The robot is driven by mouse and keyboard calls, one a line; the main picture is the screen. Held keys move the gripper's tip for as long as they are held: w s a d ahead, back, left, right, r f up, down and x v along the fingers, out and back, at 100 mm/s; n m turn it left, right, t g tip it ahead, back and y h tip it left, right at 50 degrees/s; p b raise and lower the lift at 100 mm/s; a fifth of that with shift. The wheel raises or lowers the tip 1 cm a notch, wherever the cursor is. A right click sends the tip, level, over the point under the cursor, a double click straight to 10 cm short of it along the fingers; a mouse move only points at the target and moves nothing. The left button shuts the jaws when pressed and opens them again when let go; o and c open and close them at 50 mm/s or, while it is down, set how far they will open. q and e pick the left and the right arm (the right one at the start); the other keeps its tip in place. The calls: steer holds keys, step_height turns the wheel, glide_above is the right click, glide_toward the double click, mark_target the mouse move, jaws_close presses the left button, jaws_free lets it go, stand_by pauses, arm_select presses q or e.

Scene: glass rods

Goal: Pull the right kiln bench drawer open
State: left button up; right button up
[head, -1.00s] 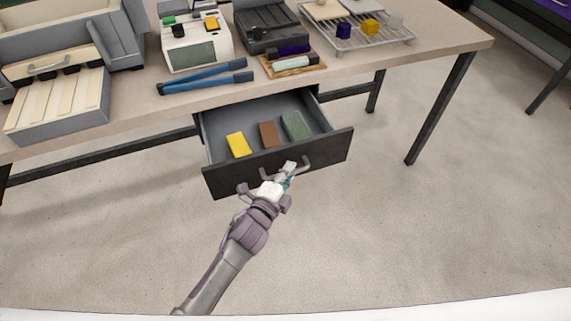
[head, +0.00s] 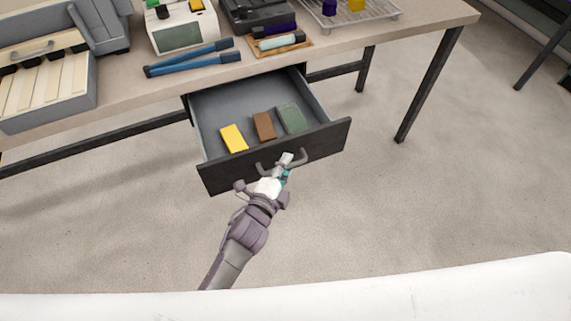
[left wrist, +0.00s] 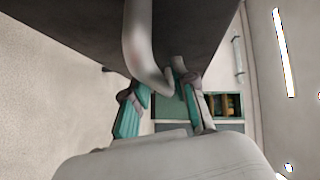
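The drawer (head: 325,142) hangs under the bench, open, with its dark front tilted in the picture and its grey inside showing. A yellow block (head: 233,138), a brown block (head: 264,126) and a green block (head: 292,118) lie in it. My left gripper (head: 284,164) is at the middle of the drawer front, shut on the curved metal handle (head: 262,168). In the left wrist view the handle (left wrist: 142,45) runs down between the two fingers (left wrist: 158,85). The exact finger contact is partly hidden. My right gripper is not in view.
The bench top (head: 115,98) holds blue-handled tongs (head: 190,58), a white device (head: 180,36), a dark device (head: 252,17), a wire rack (head: 375,12) and a grey kiln-like box (head: 50,92). A bench leg (head: 430,82) stands at right. The floor before the drawer is clear.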

arm_select(q)
steer(key=shift+o, duration=0.3)
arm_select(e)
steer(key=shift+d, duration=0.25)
arm_select(q)
steer(key=v, duration=1.2)
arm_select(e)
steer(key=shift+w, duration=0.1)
arm_select(q)
steer(key=shift+f, duration=0.1)
